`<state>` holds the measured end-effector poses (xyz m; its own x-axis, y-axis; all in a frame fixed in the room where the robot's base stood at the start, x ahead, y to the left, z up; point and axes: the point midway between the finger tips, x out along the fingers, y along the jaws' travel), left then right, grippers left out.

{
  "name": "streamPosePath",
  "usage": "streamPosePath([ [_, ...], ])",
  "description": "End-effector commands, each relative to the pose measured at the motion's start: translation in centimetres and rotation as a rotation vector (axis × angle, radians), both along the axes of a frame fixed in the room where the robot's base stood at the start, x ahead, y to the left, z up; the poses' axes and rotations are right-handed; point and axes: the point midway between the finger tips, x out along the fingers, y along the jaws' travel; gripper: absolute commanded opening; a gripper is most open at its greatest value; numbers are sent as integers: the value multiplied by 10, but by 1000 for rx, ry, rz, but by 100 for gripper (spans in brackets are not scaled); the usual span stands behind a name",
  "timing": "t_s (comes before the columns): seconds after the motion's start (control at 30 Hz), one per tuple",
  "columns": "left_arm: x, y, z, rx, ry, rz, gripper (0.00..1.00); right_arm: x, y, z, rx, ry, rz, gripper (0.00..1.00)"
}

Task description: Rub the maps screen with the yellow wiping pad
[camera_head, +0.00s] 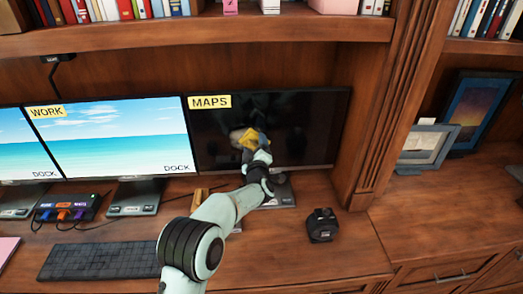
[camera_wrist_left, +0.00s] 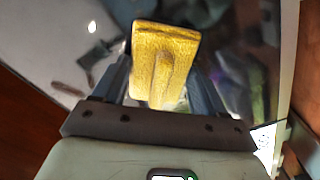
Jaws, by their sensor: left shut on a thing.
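The maps screen (camera_head: 300,115) is a dark monitor with a yellow MAPS label (camera_head: 209,102) at its top left corner. A pale smudge (camera_head: 236,134) shows on its dark surface. My left gripper (camera_head: 255,147) is in front of the screen's middle, shut on the yellow wiping pad (camera_head: 248,138). The left wrist view shows the pad (camera_wrist_left: 165,60) between the two fingers, with the screen close beyond it. I cannot tell whether the pad touches the screen. My right gripper is not in view.
The bright WORK monitor (camera_head: 110,135) stands left of the maps screen. A keyboard (camera_head: 105,260), a small hub (camera_head: 68,208) and a black device (camera_head: 322,225) are on the desk. Picture frames (camera_head: 427,146) stand at the right. A shelf (camera_head: 200,36) of books runs above.

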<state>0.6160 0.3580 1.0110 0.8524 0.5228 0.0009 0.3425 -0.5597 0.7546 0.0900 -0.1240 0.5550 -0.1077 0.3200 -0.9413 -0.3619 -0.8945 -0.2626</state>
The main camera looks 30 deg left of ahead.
Motion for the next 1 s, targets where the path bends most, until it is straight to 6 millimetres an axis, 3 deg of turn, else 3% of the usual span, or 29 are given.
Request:
streamPosePath([
  [1.0,-30,48,0,2,-3,4,47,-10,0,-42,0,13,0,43],
])
